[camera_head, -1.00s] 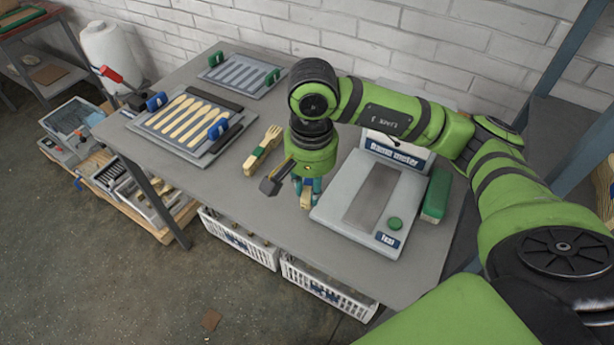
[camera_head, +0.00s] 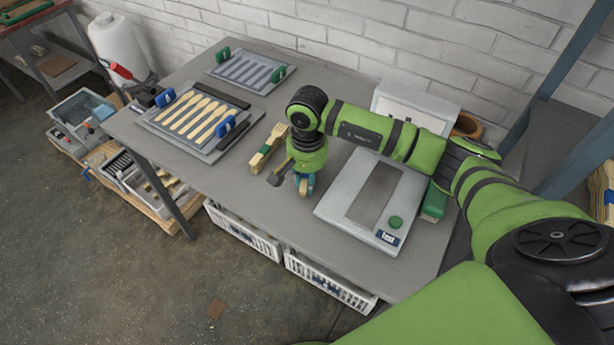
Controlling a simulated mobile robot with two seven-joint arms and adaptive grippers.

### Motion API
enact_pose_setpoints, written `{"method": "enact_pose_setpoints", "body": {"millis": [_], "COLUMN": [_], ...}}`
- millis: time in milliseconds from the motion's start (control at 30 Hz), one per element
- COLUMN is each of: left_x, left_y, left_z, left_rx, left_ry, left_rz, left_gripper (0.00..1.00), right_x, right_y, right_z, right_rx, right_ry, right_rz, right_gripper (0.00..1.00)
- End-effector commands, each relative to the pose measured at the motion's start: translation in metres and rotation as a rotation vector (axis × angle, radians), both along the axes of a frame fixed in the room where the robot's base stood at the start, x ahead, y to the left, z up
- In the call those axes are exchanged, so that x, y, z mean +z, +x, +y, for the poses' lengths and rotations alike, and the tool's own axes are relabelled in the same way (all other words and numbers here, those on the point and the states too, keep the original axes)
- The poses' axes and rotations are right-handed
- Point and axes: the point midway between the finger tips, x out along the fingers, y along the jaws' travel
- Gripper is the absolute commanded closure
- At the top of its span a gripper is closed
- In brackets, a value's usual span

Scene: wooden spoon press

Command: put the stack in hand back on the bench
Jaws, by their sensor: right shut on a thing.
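My right gripper (camera_head: 304,188) points down over the grey bench (camera_head: 275,207), left of the flat meter. It is shut on a small stack of pale wooden pieces, mostly hidden by the fingers. The stack's lower end is at or just above the bench top; I cannot tell whether it touches. Another banded wooden stack (camera_head: 267,148) lies on the bench just left of the gripper, apart from it. My left gripper is not in view.
The meter (camera_head: 385,178) with a green button stands right of the gripper. A press plate with several wooden spoons (camera_head: 198,117) is at the left, and an empty slotted plate (camera_head: 250,68) behind it. Bare bench lies in front of the gripper. White crates (camera_head: 328,282) stand below.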

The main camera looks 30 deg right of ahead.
Motion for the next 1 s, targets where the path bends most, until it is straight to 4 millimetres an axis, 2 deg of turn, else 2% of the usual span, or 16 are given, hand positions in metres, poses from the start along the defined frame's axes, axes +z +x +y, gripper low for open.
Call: {"method": "enact_pose_setpoints", "body": {"millis": [233,267,300,600,767,867,1000], "left_x": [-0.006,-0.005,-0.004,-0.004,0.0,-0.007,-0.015], "left_y": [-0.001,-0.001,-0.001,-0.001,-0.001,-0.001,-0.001], "left_z": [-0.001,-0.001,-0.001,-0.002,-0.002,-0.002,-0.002], "left_rx": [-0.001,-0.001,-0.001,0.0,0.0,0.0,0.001], "left_ry": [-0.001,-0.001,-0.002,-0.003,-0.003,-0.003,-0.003], "left_rz": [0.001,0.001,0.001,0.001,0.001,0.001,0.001], "left_gripper": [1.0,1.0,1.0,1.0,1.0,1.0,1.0], "right_x": [-0.004,-0.003,-0.002,-0.002,0.004,0.019,0.05], "right_y": [0.0,0.0,0.0,0.0,0.001,0.002,0.002], "right_z": [0.0,0.0,0.0,0.0,0.0,-0.001,-0.001], "right_rx": [0.0,0.0,0.0,0.0,0.0,0.001,0.002], "right_ry": [-0.001,-0.001,-0.001,0.0,0.0,-0.001,-0.001], "right_rz": [-0.001,-0.001,-0.001,0.0,-0.001,-0.006,-0.008], "right_gripper": [1.0,0.67,0.51,0.51,0.51,0.51,0.51]}}
